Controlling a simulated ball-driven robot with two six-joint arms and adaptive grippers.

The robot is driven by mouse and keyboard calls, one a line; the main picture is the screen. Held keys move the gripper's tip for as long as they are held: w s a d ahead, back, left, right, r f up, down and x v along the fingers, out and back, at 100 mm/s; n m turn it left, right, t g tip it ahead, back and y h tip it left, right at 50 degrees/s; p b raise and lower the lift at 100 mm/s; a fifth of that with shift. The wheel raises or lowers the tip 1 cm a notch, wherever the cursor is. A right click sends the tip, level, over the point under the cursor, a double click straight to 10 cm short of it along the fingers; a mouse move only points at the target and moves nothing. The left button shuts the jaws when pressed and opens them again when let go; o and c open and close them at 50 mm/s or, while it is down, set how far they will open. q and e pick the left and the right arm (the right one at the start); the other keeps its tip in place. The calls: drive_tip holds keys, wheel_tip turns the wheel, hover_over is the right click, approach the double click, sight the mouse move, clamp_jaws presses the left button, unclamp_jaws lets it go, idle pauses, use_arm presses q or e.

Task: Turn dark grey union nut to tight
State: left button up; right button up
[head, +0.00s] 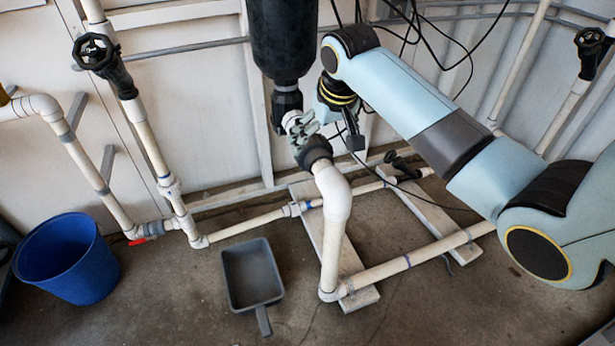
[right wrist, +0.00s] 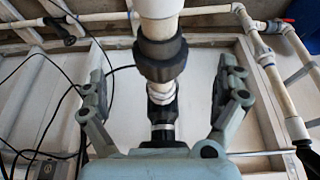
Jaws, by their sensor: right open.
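The dark grey union nut (head: 317,152) sits on the white pipe below the black cylinder (head: 283,40). In the right wrist view the nut (right wrist: 162,60) is a ribbed collar in the middle, between the two fingers. My right gripper (head: 302,128) is at the nut, reaching in from the right. In the right wrist view my right gripper (right wrist: 162,72) is open, with a clear gap between each finger and the nut. In the head view the gripper partly hides the fitting above the nut. My left gripper is not in view.
White pipes (head: 335,240) stand and run along the floor over wooden boards (head: 440,225). A black valve handwheel (head: 95,50) is at the upper left. A blue bucket (head: 68,260) and a grey dustpan (head: 251,275) stand on the floor. Black cables hang behind my right arm.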

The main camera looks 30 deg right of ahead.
sight(317, 148)
drive_tip(key=shift+w+d+f, duration=0.1)
drive_tip(key=shift+w+f, duration=0.05)
drive_tip(key=shift+w, duration=0.3)
drive_tip(key=shift+w+d+f, duration=0.1)
drive_tip(key=shift+w, duration=0.35)
drive_tip(key=b+x, duration=0.2)
drive_tip(key=x, duration=0.2)
drive_tip(key=shift+f+b, duration=0.3)
drive_tip(key=shift+b, duration=0.1)
drive_tip(key=shift+w+d+f+b, duration=0.1)
drive_tip(key=shift+w+f+b, duration=0.2)
drive_tip(key=shift+f, duration=0.4)
drive_tip(key=b+x, duration=0.2)
drive_tip(key=x, duration=0.1)
drive_tip(key=shift+w+f, duration=0.2)
drive_tip(key=shift+f, duration=0.05)
drive_tip(key=shift+w+d+f, duration=0.1)
drive_tip(key=shift+f, duration=0.05)
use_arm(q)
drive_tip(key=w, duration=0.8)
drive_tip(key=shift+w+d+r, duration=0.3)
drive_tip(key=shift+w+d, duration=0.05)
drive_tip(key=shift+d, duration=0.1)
use_arm(e)
drive_tip(key=c, duration=0.9)
